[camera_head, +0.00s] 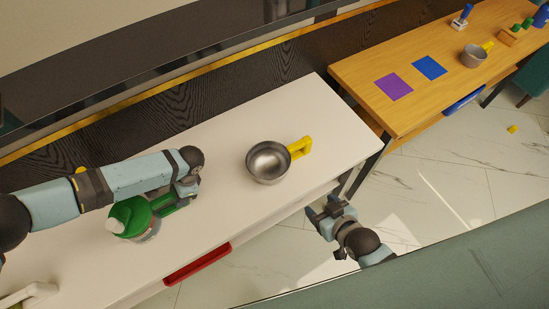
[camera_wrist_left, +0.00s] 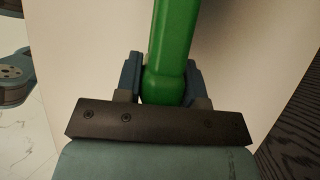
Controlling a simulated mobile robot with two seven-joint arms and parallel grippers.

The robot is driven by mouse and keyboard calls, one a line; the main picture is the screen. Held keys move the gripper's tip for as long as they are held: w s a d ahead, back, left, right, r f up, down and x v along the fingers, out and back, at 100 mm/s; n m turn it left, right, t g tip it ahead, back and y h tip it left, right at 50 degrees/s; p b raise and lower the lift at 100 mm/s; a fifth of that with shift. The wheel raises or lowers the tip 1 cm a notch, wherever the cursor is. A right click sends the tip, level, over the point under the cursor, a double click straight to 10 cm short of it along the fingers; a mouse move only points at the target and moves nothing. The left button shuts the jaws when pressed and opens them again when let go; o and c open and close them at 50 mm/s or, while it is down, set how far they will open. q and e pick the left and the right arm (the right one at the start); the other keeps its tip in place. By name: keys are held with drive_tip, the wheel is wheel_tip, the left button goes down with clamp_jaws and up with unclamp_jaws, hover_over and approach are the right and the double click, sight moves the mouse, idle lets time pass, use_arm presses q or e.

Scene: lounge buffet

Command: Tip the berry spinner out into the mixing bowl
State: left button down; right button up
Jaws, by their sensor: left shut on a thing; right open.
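The berry spinner (camera_head: 131,217) is a green-topped container with a clear-looking lower part and a green handle. It is on or just above the white counter at the left; I cannot tell which. My left gripper (camera_head: 187,191) is shut on its green handle, which fills the jaws in the left wrist view (camera_wrist_left: 171,80). The mixing bowl (camera_head: 267,162) is a metal bowl with a yellow handle, standing upright on the white counter to the right of the spinner. My right gripper (camera_head: 328,209) is open and empty, in front of the counter's right part.
The white counter (camera_head: 222,215) is clear between spinner and bowl. A red handle (camera_head: 197,264) is on its front. A wooden table (camera_head: 410,108) at the upper right holds a purple square (camera_head: 393,87), a blue square (camera_head: 429,68) and another metal bowl (camera_head: 473,57).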

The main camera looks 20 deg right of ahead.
sight(171, 193)
use_arm(q)
drive_tip(key=shift+r, duration=2.85)
drive_tip(key=c, duration=1.3)
unclamp_jaws()
clamp_jaws()
